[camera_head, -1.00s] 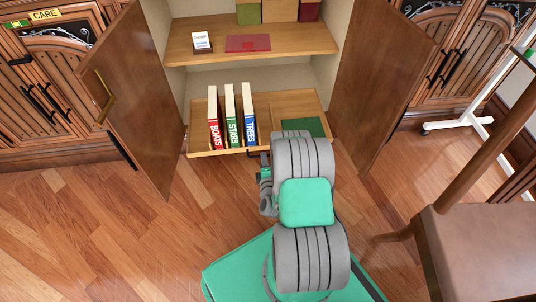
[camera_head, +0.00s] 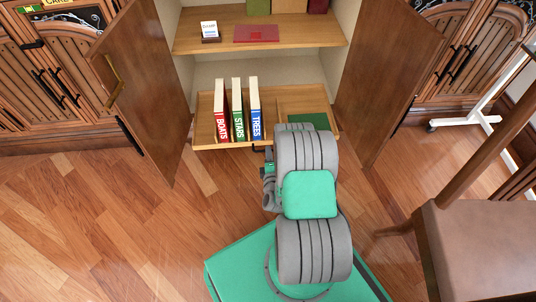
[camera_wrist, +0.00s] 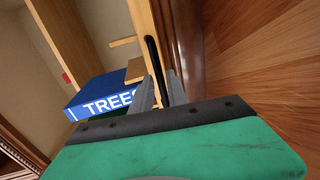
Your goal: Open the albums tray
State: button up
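The albums tray (camera_head: 205,138) is a shallow wooden pull-out low in the open cabinet. It holds three upright albums, red BOATS (camera_head: 221,115), green STARS (camera_head: 238,115) and blue TREES (camera_head: 256,115), plus a flat green piece (camera_head: 308,121) at the right. It stands partly out, past the upper shelf's front. A black bar handle (camera_wrist: 154,62) is on its front. My gripper (camera_wrist: 163,92) has its grey fingers on either side of the handle's near end, closed around it. In the head view my arm mostly hides the gripper. The TREES album (camera_wrist: 100,95) shows beside it in the wrist view.
The cabinet's left door (camera_head: 150,95) and right door (camera_head: 385,85) stand open on both sides. A brown chair (camera_head: 480,245) is close at the right, with a white stand foot (camera_head: 465,118) behind it. The wood floor (camera_head: 100,230) is clear at the left.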

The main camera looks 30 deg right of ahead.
notch_tip(320, 180, up, 8)
jog(key=s+a+r+p, duration=0.1)
jog(key=s+p, duration=0.2)
jog(key=p, duration=0.3)
jog(key=r+p+v, duration=0.2)
jog(key=v, duration=0.9)
jog(key=shift+d, duration=0.3)
jog(key=shift+s, duration=0.15)
